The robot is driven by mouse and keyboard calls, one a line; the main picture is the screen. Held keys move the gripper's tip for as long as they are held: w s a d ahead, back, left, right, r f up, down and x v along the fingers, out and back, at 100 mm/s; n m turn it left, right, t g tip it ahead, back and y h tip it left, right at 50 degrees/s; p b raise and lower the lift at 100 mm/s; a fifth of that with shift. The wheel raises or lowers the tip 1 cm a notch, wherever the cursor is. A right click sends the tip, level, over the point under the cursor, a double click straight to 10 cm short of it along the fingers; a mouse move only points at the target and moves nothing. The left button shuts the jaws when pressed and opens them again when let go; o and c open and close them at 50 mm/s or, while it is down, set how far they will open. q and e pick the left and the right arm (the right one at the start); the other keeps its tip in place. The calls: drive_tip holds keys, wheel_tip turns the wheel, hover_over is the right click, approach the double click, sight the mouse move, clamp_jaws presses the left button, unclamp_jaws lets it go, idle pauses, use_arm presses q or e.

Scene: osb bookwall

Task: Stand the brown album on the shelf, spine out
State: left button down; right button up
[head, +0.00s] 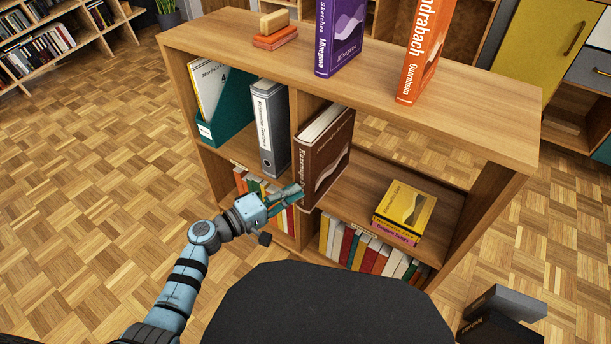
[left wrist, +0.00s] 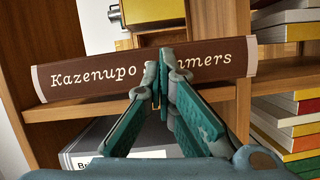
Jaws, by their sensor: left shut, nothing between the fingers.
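The brown album (head: 324,160) stands upright in the bookcase's upper right compartment, close beside the middle divider. Its lettered spine faces out towards me, with the pages on top. Its lower end overlaps the shelf board's front edge in the picture. In the left wrist view the spine (left wrist: 88,77) lies sideways across the picture. My left gripper (head: 299,190) is shut and empty at the lower part of the spine. In the left wrist view its fingertips (left wrist: 160,75) cover some lettering; I cannot tell whether they touch. My right gripper is not in view.
A grey binder (head: 270,128) and a green magazine file (head: 232,108) stand left of the divider. A yellow book (head: 405,205) lies on a stack to the right, with bare shelf (head: 365,180) between. Purple (head: 340,38) and orange (head: 423,45) books stand on top. Books fill the compartments below.

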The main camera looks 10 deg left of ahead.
sight(296, 182)
use_arm(q)
drive_tip(key=shift+w+d, duration=0.2)
drive_tip(key=shift+w, duration=0.15)
drive_tip(key=shift+w+d, duration=0.2)
drive_tip(key=shift+w, duration=0.35)
drive_tip(key=shift+w+d, duration=0.2)
drive_tip(key=shift+w, duration=0.35)
drive_tip(key=shift+w+d, duration=0.25)
drive_tip(key=shift+w, duration=0.3)
drive_tip(key=shift+w+d, duration=0.25)
drive_tip(key=shift+w, duration=0.35)
drive_tip(key=shift+w+d, duration=0.1)
drive_tip(key=shift+w, duration=0.15)
drive_tip(key=s+a+p, duration=0.2)
drive_tip(key=s+a, duration=0.1)
drive_tip(key=s, duration=0.5)
drive_tip(key=shift+s+a+p, duration=0.25)
drive_tip(key=shift+s+p, duration=0.05)
drive_tip(key=shift+p, duration=0.05)
idle(1.3)
